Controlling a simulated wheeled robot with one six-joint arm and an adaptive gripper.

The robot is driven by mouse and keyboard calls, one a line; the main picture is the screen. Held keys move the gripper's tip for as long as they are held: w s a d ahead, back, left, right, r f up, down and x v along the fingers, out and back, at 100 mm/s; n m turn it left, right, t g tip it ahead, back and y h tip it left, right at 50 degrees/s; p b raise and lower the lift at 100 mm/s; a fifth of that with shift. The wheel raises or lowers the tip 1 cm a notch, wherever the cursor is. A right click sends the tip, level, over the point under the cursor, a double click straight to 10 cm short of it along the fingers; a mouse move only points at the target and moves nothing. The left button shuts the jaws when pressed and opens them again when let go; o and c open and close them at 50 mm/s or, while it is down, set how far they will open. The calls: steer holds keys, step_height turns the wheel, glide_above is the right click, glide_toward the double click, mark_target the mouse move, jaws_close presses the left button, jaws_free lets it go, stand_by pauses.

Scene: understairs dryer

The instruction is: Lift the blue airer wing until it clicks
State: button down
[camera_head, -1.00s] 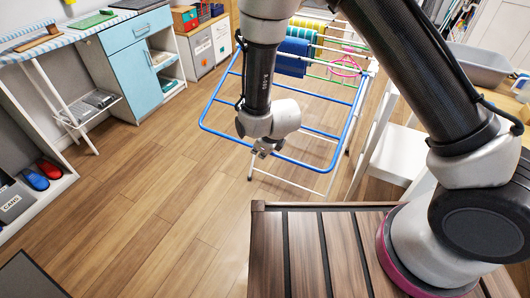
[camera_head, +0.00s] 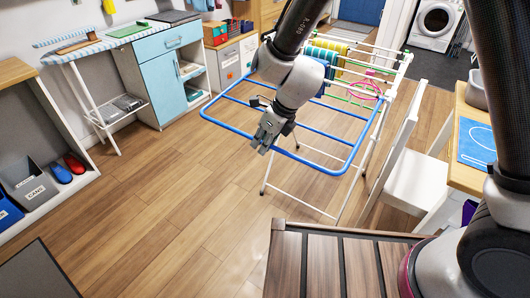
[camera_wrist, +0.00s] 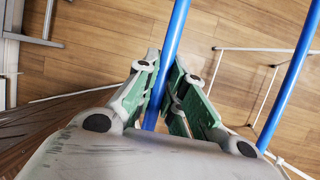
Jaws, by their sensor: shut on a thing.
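The blue airer wing (camera_head: 318,167) is a blue tube frame with cross rails on the near side of the white airer. In the head view it extends toward me and looks roughly level. My gripper (camera_head: 268,138) is at the wing's near edge, left of its middle. In the wrist view a blue tube (camera_wrist: 176,30) passes between the fingers of my gripper (camera_wrist: 166,60), which are shut on it. Another blue rail (camera_wrist: 289,75) runs to the right. The wing's hinge and any catch are too small or hidden to make out.
Striped and blue cloths (camera_head: 326,50) hang on the airer. A white chair (camera_head: 412,180) and a wooden table (camera_head: 468,130) stand close on the right. A blue cabinet (camera_head: 158,80) and ironing board (camera_head: 88,52) are at left. Floor (camera_head: 170,200) at front left is clear.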

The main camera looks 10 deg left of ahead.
steer(key=shift+g+y, duration=0.5)
steer(key=shift+g, duration=0.2)
steer(key=shift+r, duration=3.15)
steer(key=c, duration=1.5)
jaws_free()
steer(key=v, duration=1.2)
steer(key=shift+w, duration=0.1)
